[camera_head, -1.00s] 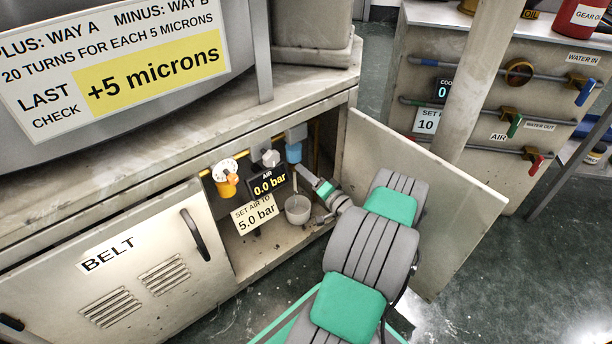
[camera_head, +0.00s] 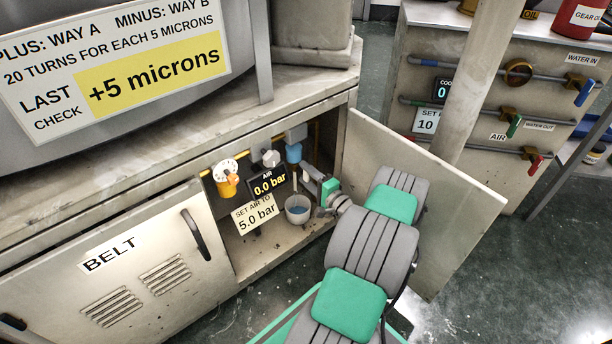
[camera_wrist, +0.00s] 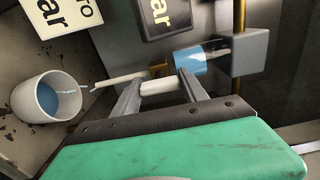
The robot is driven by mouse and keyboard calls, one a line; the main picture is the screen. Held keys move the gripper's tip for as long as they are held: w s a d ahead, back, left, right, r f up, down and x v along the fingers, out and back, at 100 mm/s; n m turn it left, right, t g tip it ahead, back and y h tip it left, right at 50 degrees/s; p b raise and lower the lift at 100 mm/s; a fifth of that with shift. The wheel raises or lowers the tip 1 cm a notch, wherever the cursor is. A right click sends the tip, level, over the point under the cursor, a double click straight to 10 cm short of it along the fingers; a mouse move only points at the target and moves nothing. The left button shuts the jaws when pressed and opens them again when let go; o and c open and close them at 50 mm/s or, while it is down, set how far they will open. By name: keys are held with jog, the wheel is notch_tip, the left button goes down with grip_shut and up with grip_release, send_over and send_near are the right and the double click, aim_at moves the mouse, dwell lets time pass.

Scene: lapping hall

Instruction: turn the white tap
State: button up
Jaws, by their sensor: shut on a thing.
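The white tap (camera_wrist: 160,87) is under the blue bowl (camera_wrist: 186,61) of the air unit inside the open cabinet. In the wrist view its white bar lies between the two fingers of my gripper (camera_wrist: 158,83), which is shut on it. A thin white spout (camera_wrist: 118,80) points from the tap toward a pale cup (camera_wrist: 28,103). Drops show at the spout's end, and blue liquid (camera_wrist: 66,89) is in the cup. In the head view my gripper (camera_head: 312,176) reaches into the cabinet beside the cup (camera_head: 289,203), and the tap is mostly hidden.
The open cabinet door (camera_head: 462,200) stands right of my arm. An orange valve with a white dial (camera_head: 226,172) is at the left inside. The AIR display (camera_head: 268,184) reads 0.0 bar, above a label (camera_head: 254,213) saying 5.0 bar.

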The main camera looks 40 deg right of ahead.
jog(key=o, duration=1.4)
